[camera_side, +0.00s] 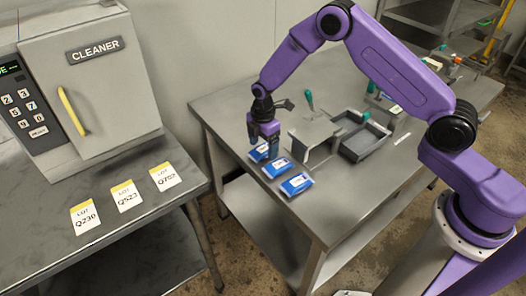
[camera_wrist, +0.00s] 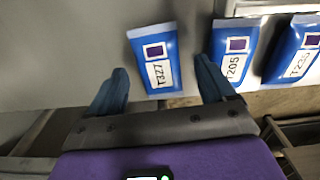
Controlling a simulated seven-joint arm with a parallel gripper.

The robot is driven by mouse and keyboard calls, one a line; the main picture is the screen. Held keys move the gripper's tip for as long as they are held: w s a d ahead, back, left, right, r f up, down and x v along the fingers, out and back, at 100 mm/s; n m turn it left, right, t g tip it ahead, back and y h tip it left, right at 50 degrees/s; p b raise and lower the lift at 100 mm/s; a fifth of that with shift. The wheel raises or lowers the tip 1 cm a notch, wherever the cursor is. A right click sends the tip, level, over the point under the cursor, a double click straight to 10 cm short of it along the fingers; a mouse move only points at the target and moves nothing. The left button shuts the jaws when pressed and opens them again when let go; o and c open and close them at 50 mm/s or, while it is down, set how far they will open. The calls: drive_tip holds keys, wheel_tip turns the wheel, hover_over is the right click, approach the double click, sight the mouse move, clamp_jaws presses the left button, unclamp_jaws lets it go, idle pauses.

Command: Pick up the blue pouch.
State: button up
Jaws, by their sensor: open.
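Three blue pouches with white labels lie in a row near the front left edge of the steel table: the far pouch (camera_side: 259,153), the middle pouch (camera_side: 277,168) and the near pouch (camera_side: 297,184). My gripper (camera_side: 263,143) points down over the far pouch and partly hides it. In the wrist view, one pouch (camera_wrist: 152,51) lies between the open fingers of my gripper (camera_wrist: 163,72), slightly tilted. A second pouch (camera_wrist: 236,44) is just right of the right finger, and a third pouch (camera_wrist: 293,52) is farther right. The fingers hold nothing.
A grey metal stand (camera_side: 313,138) and an empty grey tray (camera_side: 366,146) stand right of the pouches. The steel table (camera_side: 345,202) is clear in front. On the left bench, three lot cards (camera_side: 126,196) lie before a cleaner machine (camera_side: 98,62).

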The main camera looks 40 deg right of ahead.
drive_tip(key=shift+f, duration=0.45)
drive_tip(key=c, duration=1.1)
drive_tip(key=shift+c, duration=0.2)
drive_tip(key=shift+r, duration=0.2)
